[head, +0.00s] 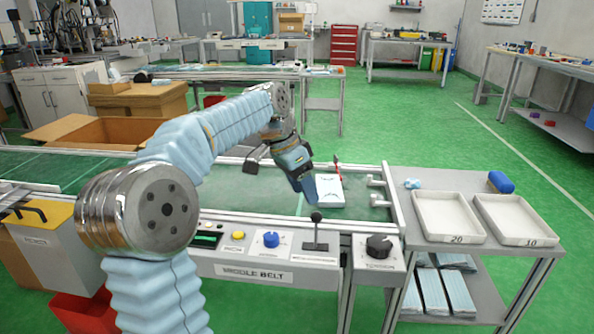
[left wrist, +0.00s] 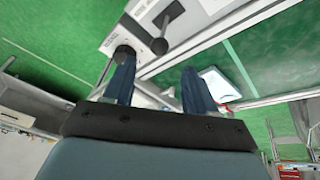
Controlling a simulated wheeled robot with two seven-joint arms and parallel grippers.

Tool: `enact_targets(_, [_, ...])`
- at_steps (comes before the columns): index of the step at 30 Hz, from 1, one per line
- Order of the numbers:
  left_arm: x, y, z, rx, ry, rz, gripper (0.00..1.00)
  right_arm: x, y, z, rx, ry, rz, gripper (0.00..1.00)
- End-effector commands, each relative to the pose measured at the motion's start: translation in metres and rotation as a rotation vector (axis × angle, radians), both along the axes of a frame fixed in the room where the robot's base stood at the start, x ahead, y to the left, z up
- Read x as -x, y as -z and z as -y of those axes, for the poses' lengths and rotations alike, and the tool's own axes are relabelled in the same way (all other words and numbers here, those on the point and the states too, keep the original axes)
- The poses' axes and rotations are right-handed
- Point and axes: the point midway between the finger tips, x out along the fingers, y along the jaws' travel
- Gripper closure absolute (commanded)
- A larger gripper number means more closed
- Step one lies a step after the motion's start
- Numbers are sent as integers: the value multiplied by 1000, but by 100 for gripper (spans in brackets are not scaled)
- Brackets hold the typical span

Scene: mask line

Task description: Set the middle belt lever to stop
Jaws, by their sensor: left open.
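The middle belt lever (head: 316,217) has a black ball knob and stands up from a dark slotted plate on the front panel labelled MIDDLE BELT (head: 256,274). It also shows in the left wrist view (left wrist: 160,46), beyond the fingers. My left gripper (head: 309,193) is open and empty above the belt, just behind and above the lever, and looks apart from it. Its two blue fingers (left wrist: 160,84) show in the left wrist view. The lettering beside the lever is too small to read. My right gripper is not in view.
On the panel are a blue knob (head: 271,240), a yellow button (head: 238,235) and a black tension knob (head: 379,246). A white pack (head: 329,190) lies on the green belt (head: 358,203). Two trays (head: 448,238) stand on the right table. An open carton (head: 70,131) is at left.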

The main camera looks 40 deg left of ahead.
Motion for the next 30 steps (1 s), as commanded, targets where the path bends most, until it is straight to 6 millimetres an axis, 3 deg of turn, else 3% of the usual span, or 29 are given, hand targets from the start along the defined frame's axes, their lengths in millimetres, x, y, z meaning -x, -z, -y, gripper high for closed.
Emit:
enact_targets(3, [6,-24,-6,-1,-1,3,44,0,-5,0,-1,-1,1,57])
enact_targets(9, [11,-41,-10,0,0,1,44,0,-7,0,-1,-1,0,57])
enact_targets(30, [12,-42,-11,0,0,0,44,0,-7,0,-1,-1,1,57])
